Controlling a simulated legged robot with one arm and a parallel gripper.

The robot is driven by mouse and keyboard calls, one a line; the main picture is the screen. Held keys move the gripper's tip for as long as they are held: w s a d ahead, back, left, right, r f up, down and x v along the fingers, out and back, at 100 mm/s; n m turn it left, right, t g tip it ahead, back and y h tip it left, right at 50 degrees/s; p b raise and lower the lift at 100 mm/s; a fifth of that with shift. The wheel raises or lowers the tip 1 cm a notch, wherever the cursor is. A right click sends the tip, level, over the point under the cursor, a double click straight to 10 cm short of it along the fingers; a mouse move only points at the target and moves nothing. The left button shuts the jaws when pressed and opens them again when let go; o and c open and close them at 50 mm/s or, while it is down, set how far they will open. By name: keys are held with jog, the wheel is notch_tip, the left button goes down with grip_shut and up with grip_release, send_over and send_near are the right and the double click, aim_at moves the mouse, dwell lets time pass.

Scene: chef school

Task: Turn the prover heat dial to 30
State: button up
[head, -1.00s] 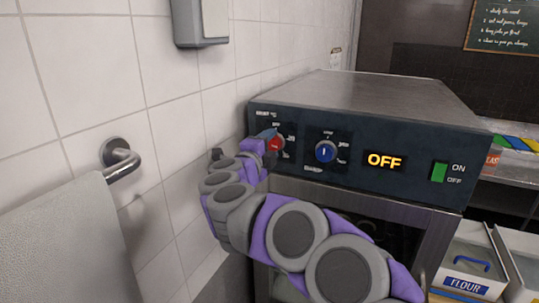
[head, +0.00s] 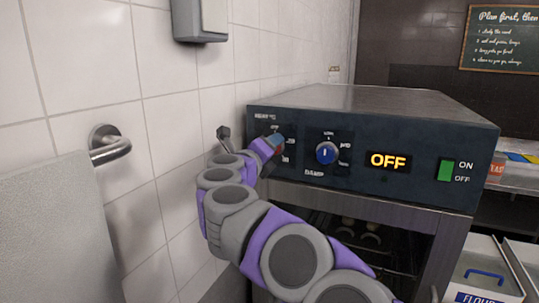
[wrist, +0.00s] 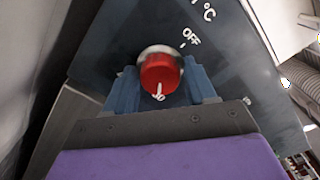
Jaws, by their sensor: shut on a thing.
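The prover (head: 375,110) is a steel cabinet with a dark control panel. Its red heat dial (wrist: 158,72) is at the panel's left end, marked "°C", with an "OFF" label to its upper right in the wrist view. A white mark on the dial's face points down in that view, toward my gripper's palm; the number it stands at is not clear. My gripper (head: 276,143) has its blue fingers on either side of the dial, shut on it. In the head view the fingers mostly cover the dial. The display (head: 388,161) reads OFF.
A blue damp dial (head: 326,153) sits just right of the heat dial, and a green ON/OFF switch (head: 446,170) further right. The tiled wall (head: 175,120) is close on the left, with a towel rail (head: 108,146). A flour bin (head: 485,275) stands at lower right.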

jog(key=shift+f, duration=0.3)
jog(key=o, duration=0.7)
jog(key=shift+o, duration=0.6)
jog(key=shift+w+a+r, duration=0.1)
jog(key=shift+a, duration=0.1)
jog(key=v, duration=1.2)
jog(key=shift+w, duration=0.1)
